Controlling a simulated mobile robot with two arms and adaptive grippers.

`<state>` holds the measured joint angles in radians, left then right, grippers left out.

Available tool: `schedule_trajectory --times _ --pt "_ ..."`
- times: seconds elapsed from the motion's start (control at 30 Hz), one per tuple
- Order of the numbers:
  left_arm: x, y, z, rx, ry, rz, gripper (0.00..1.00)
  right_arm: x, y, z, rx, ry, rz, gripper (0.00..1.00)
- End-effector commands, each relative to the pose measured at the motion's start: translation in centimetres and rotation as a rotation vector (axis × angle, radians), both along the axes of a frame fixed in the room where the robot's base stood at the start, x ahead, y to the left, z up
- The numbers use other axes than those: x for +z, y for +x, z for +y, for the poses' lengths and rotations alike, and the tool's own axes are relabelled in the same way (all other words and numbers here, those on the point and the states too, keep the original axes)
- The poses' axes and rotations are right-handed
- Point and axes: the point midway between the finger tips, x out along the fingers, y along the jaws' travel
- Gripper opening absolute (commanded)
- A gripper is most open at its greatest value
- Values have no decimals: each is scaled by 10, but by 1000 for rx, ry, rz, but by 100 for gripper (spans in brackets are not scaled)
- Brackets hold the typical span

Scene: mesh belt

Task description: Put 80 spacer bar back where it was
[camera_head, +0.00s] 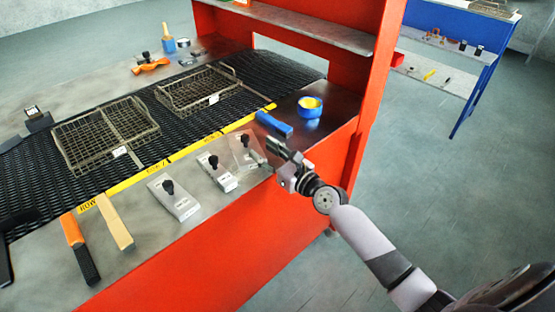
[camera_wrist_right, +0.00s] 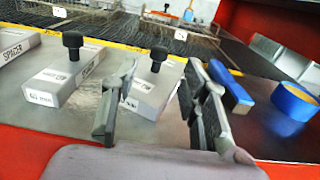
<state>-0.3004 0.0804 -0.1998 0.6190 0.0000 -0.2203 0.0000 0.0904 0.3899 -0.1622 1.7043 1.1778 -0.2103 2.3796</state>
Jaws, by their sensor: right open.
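Three grey spacer bars with black knobs lie in a row on the metal front ledge: the left bar (camera_head: 184,207), the middle bar (camera_head: 227,183) and the right bar (camera_head: 240,143). In the right wrist view the middle bar (camera_wrist_right: 62,88) has a label that seems to read 60 mm. The label on the right bar (camera_wrist_right: 150,98) is too blurred to read. My right gripper (camera_head: 263,152) is open at the right bar. In its wrist view (camera_wrist_right: 165,75) the bar and its knob show between the parted fingers. My left gripper is not in view.
Wire baskets (camera_head: 105,134) stand on the black mesh belt (camera_head: 70,185) behind a yellow strip. An orange-handled tool (camera_head: 72,230) lies at left. A red post (camera_head: 375,90) rises at right.

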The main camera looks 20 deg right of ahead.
Motion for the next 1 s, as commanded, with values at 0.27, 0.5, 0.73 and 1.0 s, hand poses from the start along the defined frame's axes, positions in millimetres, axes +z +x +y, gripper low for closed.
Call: schedule_trajectory --times 0.27,0.5,0.73,1.0 --pt "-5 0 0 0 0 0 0 -1 -45 -16 1 1 1 41" --pt "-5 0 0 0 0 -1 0 1 -54 -20 0 -1 -1 41" --pt "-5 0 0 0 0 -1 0 0 -54 -20 0 -1 -1 41" --pt "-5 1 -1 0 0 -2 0 -6 -61 -9 27 -81 -4 41"
